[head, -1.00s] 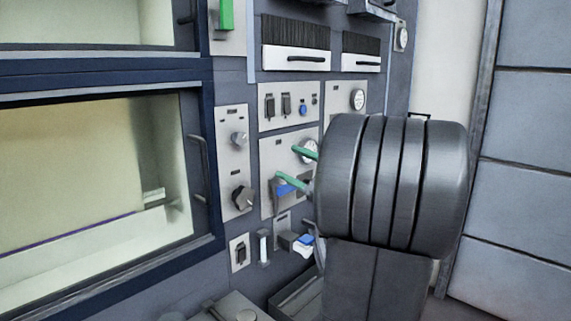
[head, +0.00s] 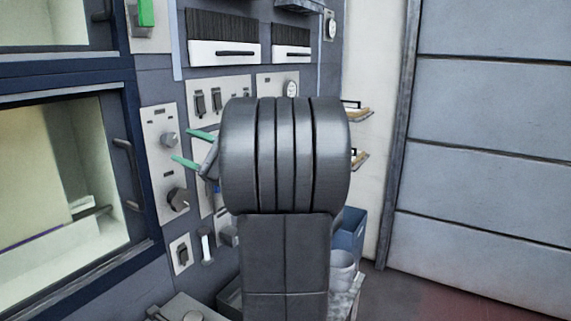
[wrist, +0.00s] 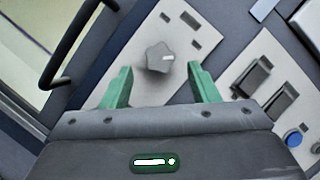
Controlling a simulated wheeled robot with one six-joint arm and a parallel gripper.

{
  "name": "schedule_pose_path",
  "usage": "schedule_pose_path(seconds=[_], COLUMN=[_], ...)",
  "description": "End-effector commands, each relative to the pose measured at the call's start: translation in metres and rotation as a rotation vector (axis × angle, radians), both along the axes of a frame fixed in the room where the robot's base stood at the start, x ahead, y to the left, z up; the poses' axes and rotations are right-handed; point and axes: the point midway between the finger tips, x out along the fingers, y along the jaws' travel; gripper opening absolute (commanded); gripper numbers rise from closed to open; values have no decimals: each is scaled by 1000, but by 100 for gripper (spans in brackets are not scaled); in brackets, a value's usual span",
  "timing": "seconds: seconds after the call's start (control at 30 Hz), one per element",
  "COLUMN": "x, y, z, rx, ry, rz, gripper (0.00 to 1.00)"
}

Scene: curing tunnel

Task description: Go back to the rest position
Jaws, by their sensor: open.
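My gripper (head: 194,148) shows at the left edge of my dark arm in the head view, its two green fingers pointing left toward the control panel. In the wrist view my gripper (wrist: 160,88) is open, with its green fingers apart and nothing held between them. My arm hides part of the panel in the head view.
The tunnel's windowed door (head: 60,170) with a dark handle (head: 128,172) is at left. Knobs, switches (head: 208,100) and a gauge (head: 291,88) are on the panel. Wall shelves (head: 357,112), a blue bin (head: 350,236) and a pale bucket (head: 342,268) stand right of my arm. A grey panelled wall (head: 490,150) is at far right.

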Motion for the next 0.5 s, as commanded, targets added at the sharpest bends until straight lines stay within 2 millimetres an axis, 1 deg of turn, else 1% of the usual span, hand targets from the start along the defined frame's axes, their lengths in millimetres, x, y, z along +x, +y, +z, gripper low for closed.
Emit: schedule_pose_path(seconds=[0.03,0.2,0.37,0.5], x=[2,7,9,9], y=[9,28,36,36], z=[4,9,11,10], rx=[0,0,-1,-5], ry=[1,1,0,-7], rz=[3,3,0,-1], gripper=[55,55,55,55])
